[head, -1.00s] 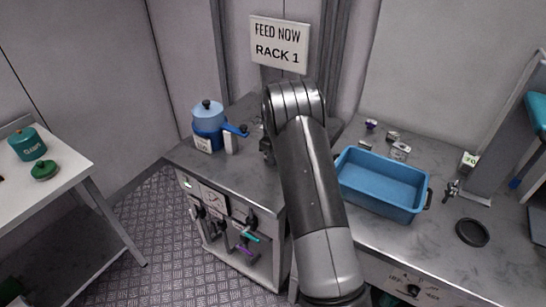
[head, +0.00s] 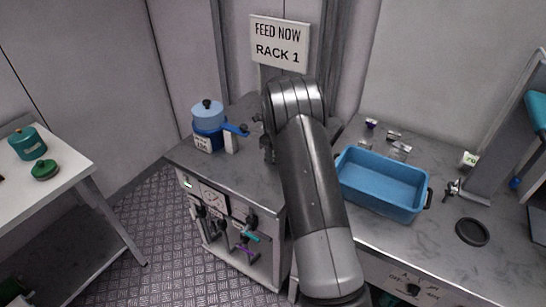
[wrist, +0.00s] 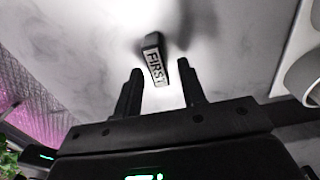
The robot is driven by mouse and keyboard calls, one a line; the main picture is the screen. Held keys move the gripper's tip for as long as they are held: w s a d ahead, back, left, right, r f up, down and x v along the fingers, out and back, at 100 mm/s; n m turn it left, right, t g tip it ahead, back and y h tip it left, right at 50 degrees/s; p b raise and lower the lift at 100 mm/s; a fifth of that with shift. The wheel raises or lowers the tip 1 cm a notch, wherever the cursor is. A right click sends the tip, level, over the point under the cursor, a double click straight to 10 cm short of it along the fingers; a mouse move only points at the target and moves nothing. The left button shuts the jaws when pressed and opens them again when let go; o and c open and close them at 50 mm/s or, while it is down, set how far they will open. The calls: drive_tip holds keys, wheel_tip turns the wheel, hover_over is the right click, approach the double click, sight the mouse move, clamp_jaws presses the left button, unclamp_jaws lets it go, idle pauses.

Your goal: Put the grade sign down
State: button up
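The grade sign (wrist: 155,62) is a small dark block with a pale face reading "FIRST". In the wrist view it stands on a pale, marbled grey surface, just ahead of and partly between my fingertips. My gripper (wrist: 160,77) is open, with a visible gap on each side of the sign; I see no finger gripping it. In the head view my own arm hides the gripper and this sign.
A blue-lidded pot (head: 208,125) stands on the left counter. A blue tub (head: 382,184) and several small signs (head: 393,136) are on the right counter, with a dark disc (head: 472,232). A white table (head: 70,178) stands far left.

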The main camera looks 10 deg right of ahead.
wheel_tip(320, 180, up, 11)
drive_tip(key=s+r+n+t, duration=0.1)
drive_tip(key=s+r+n, duration=0.5)
drive_tip(key=s+r, duration=0.4)
drive_tip(key=s+a+r+n+t, duration=0.2)
drive_tip(key=s+r+n, duration=0.4)
drive_tip(key=s, duration=0.5)
drive_tip(key=s+a+r+n+t, duration=0.1)
drive_tip(key=s+r+n, duration=0.3)
drive_tip(key=s+n, duration=0.45)
drive_tip(key=s+f+n, duration=0.2)
drive_tip(key=s+n, duration=0.1)
drive_tip(key=s, duration=0.4)
drive_tip(key=s+a+f+n+t, duration=0.1)
drive_tip(key=s+f+n, duration=0.1)
drive_tip(key=s, duration=0.5)
drive_tip(key=shift+s+a+n+t, duration=0.15)
drive_tip(key=shift+n+t, duration=0.15)
drive_tip(key=shift+n, duration=0.45)
